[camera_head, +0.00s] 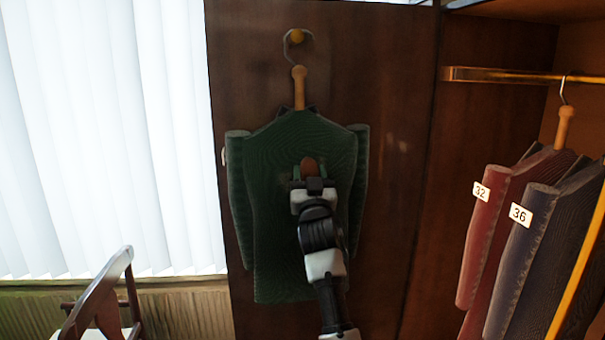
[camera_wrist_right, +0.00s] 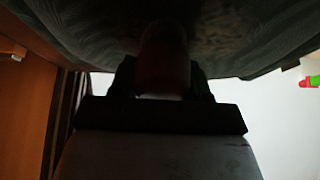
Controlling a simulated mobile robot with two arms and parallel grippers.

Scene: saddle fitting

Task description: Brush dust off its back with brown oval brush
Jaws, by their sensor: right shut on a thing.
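A dark green jacket (camera_head: 280,240) hangs with its back showing, on a hanger with a wooden neck (camera_head: 300,88) hooked over a brass knob (camera_head: 297,36) on a dark wood door. My right gripper (camera_head: 311,178) is in front of the middle of the jacket's back, shut on the brown oval brush (camera_head: 309,165). Only the brush's top shows above the jaws. In the right wrist view the brush (camera_wrist_right: 164,60) is dark between the fingers, close against the jacket (camera_wrist_right: 245,40); I cannot tell whether it touches. My left gripper is not in view.
On the right, an open wardrobe has a brass rail (camera_head: 520,77) with a red jacket (camera_head: 490,220) tagged 32 and a dark blue jacket (camera_head: 535,250) tagged 36. A wooden chair (camera_head: 100,295) stands at lower left, before white blinds (camera_head: 100,140).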

